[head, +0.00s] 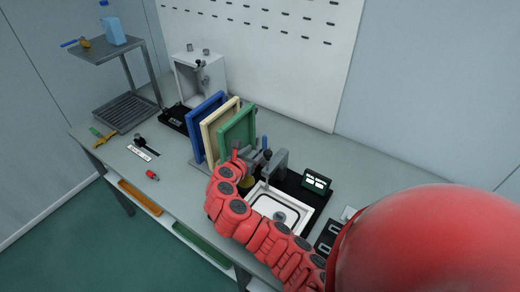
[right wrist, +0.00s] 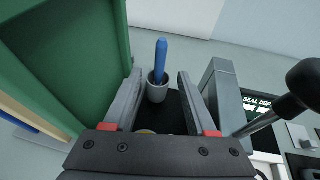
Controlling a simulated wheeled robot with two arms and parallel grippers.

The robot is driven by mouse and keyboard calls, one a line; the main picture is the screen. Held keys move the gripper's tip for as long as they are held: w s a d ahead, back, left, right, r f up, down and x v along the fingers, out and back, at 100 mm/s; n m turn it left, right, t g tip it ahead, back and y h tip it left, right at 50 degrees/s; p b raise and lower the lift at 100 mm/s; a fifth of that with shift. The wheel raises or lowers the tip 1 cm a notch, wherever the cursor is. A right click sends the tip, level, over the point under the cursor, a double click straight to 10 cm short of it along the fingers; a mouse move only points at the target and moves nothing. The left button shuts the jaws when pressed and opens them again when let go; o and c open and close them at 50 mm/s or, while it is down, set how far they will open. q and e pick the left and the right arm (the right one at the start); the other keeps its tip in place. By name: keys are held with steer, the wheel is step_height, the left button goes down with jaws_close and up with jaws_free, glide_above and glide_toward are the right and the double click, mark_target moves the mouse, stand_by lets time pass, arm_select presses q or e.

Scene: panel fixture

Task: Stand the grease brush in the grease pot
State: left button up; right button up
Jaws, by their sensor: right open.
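The blue-handled grease brush (right wrist: 161,54) stands nearly upright in the small grey grease pot (right wrist: 157,91) in the right wrist view. Its lower end is hidden inside the pot. In the head view only the blue handle (head: 264,142) shows clearly, just beyond my right gripper (head: 254,158). My right gripper, seen also in the right wrist view (right wrist: 160,80), is open, with its fingers apart on either side of the pot in the picture. Nothing is held between them. My left gripper is out of view.
Blue, cream and green panels (head: 238,128) stand upright left of my right gripper. A grey post (right wrist: 222,95) and a black-knobbed lever (right wrist: 290,100) are close on its right. A white framed tray (head: 281,208) lies in front. The bench's left part holds small tools.

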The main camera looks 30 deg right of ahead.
steer(key=p+v, duration=0.1)
steer(key=v, duration=1)
steer(key=shift+a+p, duration=0.2)
steer(key=shift+p, duration=0.2)
